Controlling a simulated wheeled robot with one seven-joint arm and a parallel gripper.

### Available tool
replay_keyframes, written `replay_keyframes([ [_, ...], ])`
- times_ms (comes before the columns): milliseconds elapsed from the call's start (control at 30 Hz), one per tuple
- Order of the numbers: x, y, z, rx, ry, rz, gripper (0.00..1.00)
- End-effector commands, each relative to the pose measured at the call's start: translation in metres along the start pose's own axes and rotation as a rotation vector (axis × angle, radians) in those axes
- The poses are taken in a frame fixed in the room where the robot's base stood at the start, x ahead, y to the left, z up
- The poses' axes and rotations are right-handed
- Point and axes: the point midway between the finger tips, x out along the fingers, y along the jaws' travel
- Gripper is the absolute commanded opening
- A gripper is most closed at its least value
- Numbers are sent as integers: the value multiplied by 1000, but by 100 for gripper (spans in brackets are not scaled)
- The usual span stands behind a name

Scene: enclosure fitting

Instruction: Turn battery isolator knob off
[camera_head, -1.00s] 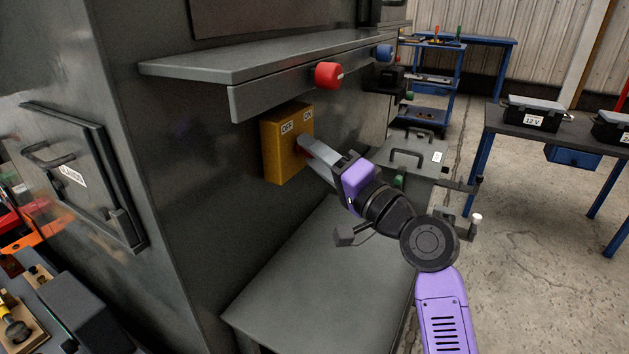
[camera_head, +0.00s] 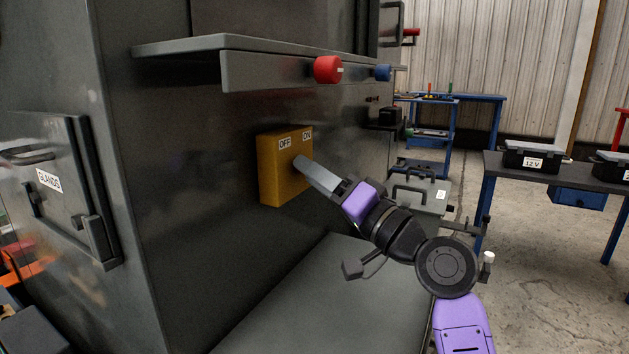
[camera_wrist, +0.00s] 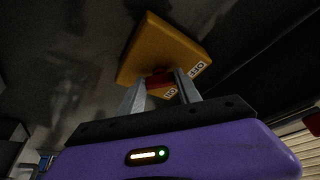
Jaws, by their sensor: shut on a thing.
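The battery isolator is a yellow box (camera_head: 275,180) on the dark cabinet's side, with an OFF label (camera_head: 285,144) and an ON label (camera_head: 307,135) along its top. My gripper (camera_head: 302,164) reaches the front of the box, below the ON label. In the wrist view the box (camera_wrist: 165,48) is close ahead. There the red knob (camera_wrist: 158,82) lies between the two fingers of my gripper (camera_wrist: 160,78), which are shut on it. The knob is hidden by the fingers in the head view, so its pointing direction cannot be told.
A grey shelf (camera_head: 235,42) juts out above the box, carrying a red knob (camera_head: 327,69) and a blue knob (camera_head: 383,73) on its front. A grey ledge (camera_head: 300,310) lies below my arm. A table with battery boxes (camera_head: 530,158) stands at the right.

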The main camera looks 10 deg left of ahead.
Motion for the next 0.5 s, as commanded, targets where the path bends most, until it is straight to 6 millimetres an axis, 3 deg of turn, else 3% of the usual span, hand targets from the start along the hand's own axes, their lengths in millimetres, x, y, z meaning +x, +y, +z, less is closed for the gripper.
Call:
replay_keyframes([
  [233,0,2,2,-1,-4,3,0],
  [267,0,2,2,-1,-4,3,44],
  [300,0,2,2,-1,-4,3,52],
  [367,0,1,2,0,-3,2,62],
  [500,0,1,1,0,-2,2,62],
])
